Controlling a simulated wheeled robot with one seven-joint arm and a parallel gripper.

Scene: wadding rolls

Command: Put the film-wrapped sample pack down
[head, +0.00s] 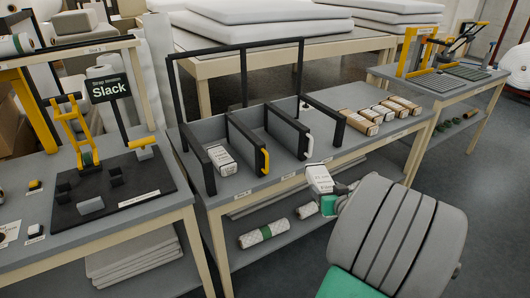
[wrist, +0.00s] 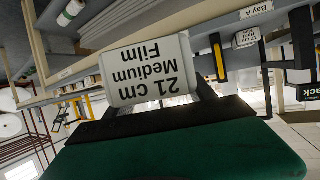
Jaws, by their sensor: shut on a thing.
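The film-wrapped sample pack (head: 319,178) is a small white block in my gripper (head: 336,197), held in front of the bay table's (head: 325,153) front edge. In the wrist view the pack (wrist: 150,72) shows a label reading "21 cm Medium Film", upside down. My gripper is shut on it; the dark finger parts (wrist: 152,118) show below the pack. Black dividers split the table top into bays. Another white labelled pack (head: 219,161) lies in the left bay. The bay to its right, between the yellow-ended and white-ended dividers, looks empty.
Several brown-and-white packs (head: 375,115) lie at the table's right. Rolls (head: 262,235) lie on the shelf below. A black rail frame (head: 240,48) stands along the back. The left table holds a "Slack" sign (head: 109,87) and a yellow-armed device (head: 75,130).

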